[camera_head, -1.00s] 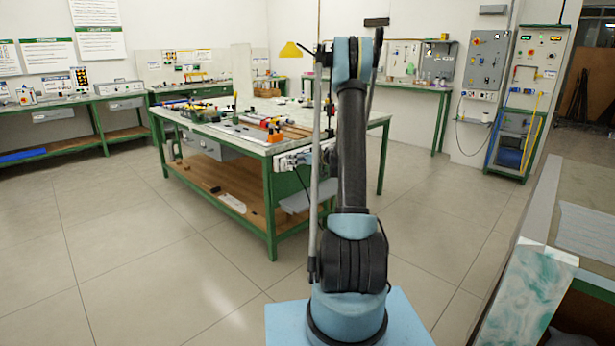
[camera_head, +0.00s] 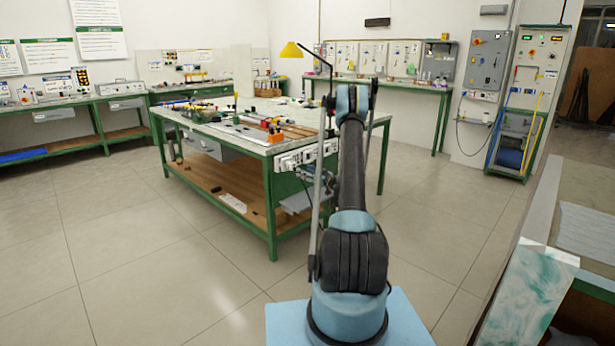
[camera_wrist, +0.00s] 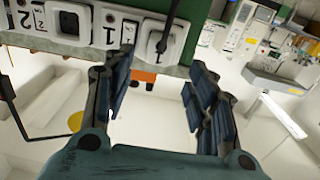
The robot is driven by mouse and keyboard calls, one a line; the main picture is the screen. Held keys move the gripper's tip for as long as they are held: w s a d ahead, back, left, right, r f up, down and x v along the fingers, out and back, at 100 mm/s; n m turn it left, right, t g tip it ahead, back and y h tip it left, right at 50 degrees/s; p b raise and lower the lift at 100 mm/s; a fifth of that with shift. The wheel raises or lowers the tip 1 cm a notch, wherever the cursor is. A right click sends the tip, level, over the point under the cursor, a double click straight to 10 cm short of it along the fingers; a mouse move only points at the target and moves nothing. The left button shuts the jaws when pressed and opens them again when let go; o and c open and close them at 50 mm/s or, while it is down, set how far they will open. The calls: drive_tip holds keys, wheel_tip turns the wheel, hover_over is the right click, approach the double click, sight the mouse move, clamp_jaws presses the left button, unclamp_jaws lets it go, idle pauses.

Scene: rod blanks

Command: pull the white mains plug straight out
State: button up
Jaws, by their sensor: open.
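A pale socket strip (camera_head: 300,157) runs along the near end of the green-framed bench, partly hidden by my arm. In the wrist view the strip (camera_wrist: 100,22) crosses the top left, with number labels 2 and 1. A white plug-like block (camera_wrist: 158,40) with a dark cord or part across it sits on the strip near label 1. Another white block (camera_wrist: 68,22) with a dark centre sits between the labels. I cannot tell for sure which is the mains plug. My gripper (camera_wrist: 160,72) is open and empty, its dark fingers spread just below the strip, apart from the block.
Another bench (camera_head: 545,235) stands at the right. Open floor (camera_head: 150,270) lies at the left.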

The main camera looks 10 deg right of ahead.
sight(294, 167)
drive_tip(key=shift+x, duration=5.25)
drive_tip(key=shift+c, duration=0.6)
drive_tip(key=c, duration=1)
drive_tip(key=shift+v, duration=2.75)
drive_tip(key=shift+v, duration=2.75)
